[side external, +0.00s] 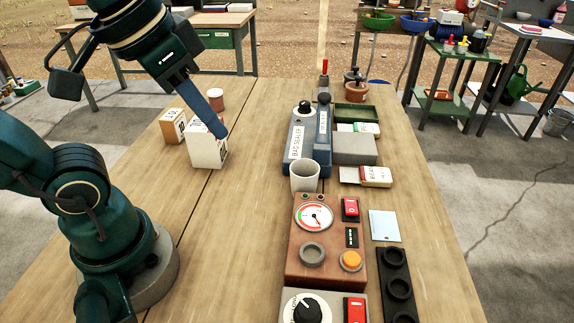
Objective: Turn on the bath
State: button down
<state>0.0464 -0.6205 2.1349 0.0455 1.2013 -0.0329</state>
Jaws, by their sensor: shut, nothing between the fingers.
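No label reading "bath" can be made out. A brown control box (286,262) stands at the middle front, with a round gauge (314,216), a red rocker switch (350,208), an orange button (351,260) and a grey ring (312,253). Nearer the camera is a grey box (333,306) with a black knob (307,309) and another red switch (355,309), cut off by the frame. I cannot tell which is the bath or the switch states. My gripper (221,132) is shut and empty, in front of a white carton (205,152), far left of both boxes.
A blue bag sealer (297,150) and a white cup (305,177) stand behind the brown box. A black rack with round holes (396,279) and a pale blue card (384,226) lie to its right. The tabletop (235,220) between my arm and the boxes is clear.

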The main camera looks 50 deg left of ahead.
jog(key=w+d+r+m+g, duration=0.1)
jog(key=w+d+r+m, duration=0.1)
jog(key=w+d+r, duration=0.3)
jog(key=m+g+y, duration=0.1)
jog(key=m+g, duration=0.1)
jog(key=m, duration=0.5)
send_over(356, 305)
jog(key=s+d, duration=0.2)
jog(key=s+d+x, duration=0.1)
jog(key=x, duration=0.6)
jog(key=shift+s+f, duration=0.2)
jog(key=shift+s, duration=0.1)
jog(key=shift+f, duration=0.1)
jog(key=shift+s+x, duration=0.2)
jog(key=shift+x, duration=6.7)
jog(key=shift+a+g, duration=0.2)
jog(key=shift+g, duration=0.1)
